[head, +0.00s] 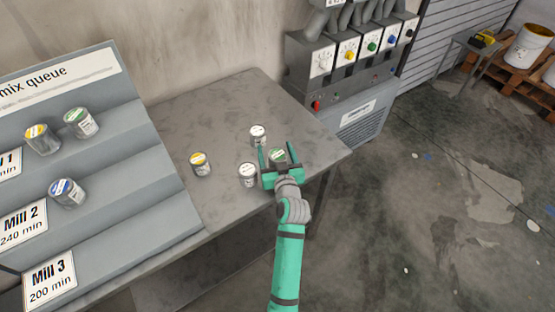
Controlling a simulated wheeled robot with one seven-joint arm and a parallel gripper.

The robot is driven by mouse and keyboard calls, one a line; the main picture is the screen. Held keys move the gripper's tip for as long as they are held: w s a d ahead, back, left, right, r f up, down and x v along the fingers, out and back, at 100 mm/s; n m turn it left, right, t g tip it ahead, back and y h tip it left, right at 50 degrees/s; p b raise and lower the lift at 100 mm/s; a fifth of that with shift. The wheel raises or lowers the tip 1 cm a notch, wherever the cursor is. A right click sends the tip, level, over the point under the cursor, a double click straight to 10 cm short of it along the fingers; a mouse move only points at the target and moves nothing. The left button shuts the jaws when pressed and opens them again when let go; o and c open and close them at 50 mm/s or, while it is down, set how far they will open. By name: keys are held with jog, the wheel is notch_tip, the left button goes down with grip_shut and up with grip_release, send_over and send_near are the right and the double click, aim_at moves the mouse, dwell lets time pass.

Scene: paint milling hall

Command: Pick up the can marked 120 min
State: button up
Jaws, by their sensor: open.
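Several small cans stand on the grey metal table (215,112). A white-lidded can (258,134) stands just behind the left finger, and another white-lidded can (248,175) stands just left of the gripper. A yellow-lidded can (200,163) stands farther left. The can labels are too small to read, so I cannot tell which is marked 120 min.
A stepped grey rack (120,175) labelled "mix queue" stands at left. It holds a yellow-lidded can (42,139), a green-lidded can (81,123) and a blue-lidded can (67,193). Its bottom step is empty. A grey machine with coloured knobs (350,75) stands beyond the table.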

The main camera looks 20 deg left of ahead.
jog(key=shift+c, duration=0.2)
jog(key=c, duration=1.2)
jog(key=shift+r, duration=0.1)
